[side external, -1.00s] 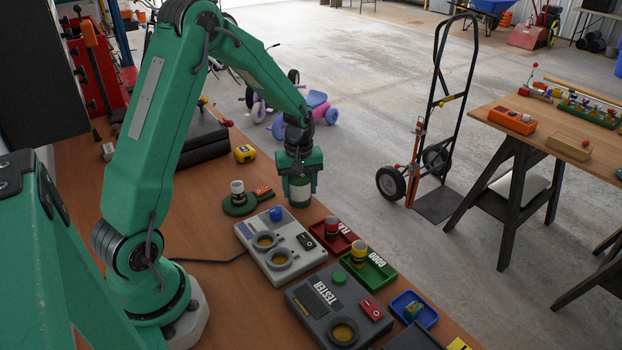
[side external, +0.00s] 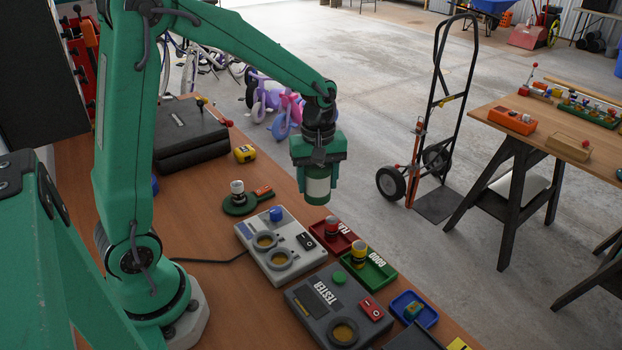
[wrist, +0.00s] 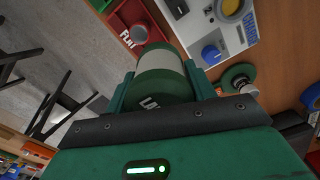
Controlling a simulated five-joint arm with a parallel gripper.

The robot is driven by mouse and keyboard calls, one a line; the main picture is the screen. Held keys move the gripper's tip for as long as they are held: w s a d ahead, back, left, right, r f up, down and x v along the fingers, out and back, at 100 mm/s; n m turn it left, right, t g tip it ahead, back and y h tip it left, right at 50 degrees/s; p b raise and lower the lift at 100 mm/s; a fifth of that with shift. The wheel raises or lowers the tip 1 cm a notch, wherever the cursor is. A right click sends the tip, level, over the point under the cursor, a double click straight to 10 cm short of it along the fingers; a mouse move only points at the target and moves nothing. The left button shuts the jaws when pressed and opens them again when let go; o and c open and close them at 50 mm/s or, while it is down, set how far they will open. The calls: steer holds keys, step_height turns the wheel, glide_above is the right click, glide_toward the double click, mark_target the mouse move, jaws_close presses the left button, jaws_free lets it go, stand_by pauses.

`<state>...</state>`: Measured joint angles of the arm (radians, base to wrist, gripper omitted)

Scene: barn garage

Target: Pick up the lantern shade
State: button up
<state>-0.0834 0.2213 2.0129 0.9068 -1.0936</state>
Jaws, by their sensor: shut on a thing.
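The lantern shade (side external: 318,187) is a cylinder with a pale band and green ends. My gripper (side external: 318,170) is shut on it and holds it upright above the bench, near its far edge, clear of the surface. In the wrist view the lantern shade (wrist: 162,75) sits between the two green fingers of my gripper (wrist: 160,85), with part of some lettering showing on its near green end. The fingertips' exact contact is partly hidden by the shade.
Below on the bench (side external: 215,275) are a light grey charger box (side external: 281,247), a dark tester (side external: 338,305), a red tray (side external: 333,236), a green tray (side external: 369,271) and a blue tray (side external: 414,308). A green round stand (side external: 236,206) holds a small white-topped part. A hand truck stands beyond.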

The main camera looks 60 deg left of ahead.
steer(key=shift+s+d+r, duration=0.1)
steer(key=shift+d+r, duration=0.1)
steer(key=shift+d, duration=0.15)
stand_by(0.4)
steer(key=n, duration=0.4)
glide_above(237, 184)
steer(key=w, duration=0.1)
steer(key=shift+d+f, duration=0.2)
steer(key=shift+f, duration=0.4)
steer(key=shift+d+f, duration=0.15)
steer(key=shift+f, duration=0.45)
steer(key=shift+s+a+f+n, duration=0.1)
steer(key=shift+s+a+n, duration=0.2)
steer(key=shift+s+a, duration=0.2)
steer(key=shift+f, duration=0.1)
steer(key=shift+f, duration=2.8)
steer(key=shift+f, duration=0.55)
